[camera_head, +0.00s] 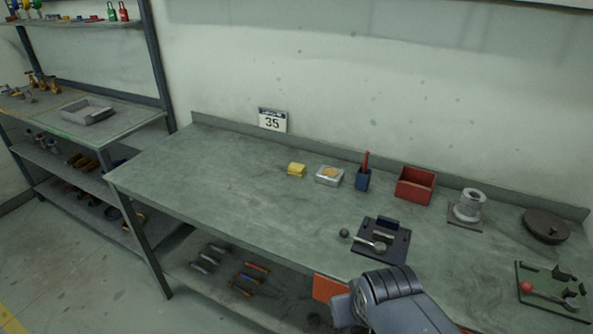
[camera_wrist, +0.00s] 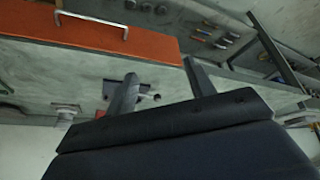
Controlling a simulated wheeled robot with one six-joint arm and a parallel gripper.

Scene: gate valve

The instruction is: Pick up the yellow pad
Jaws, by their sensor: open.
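The yellow pad (camera_head: 296,170) lies on the grey-green workbench (camera_head: 220,165), toward its back, left of a metal tin with a tan content (camera_head: 329,175). I cannot make the pad out in the wrist view. My gripper (camera_wrist: 161,84) shows in the wrist view with its two fingers apart and nothing between them. In the head view only a grey part of my arm shows at the bottom edge, well to the right of and nearer than the pad. The gripper's fingers cannot be made out there.
A blue holder with a red-handled tool (camera_head: 363,178), a red bin (camera_head: 415,186), a grey flanged part (camera_head: 468,206) and a dark disc (camera_head: 546,226) stand along the back. A black clamp fixture (camera_head: 381,241) sits nearer. An orange drawer (camera_head: 329,288) is at the front. The bench's left is clear.

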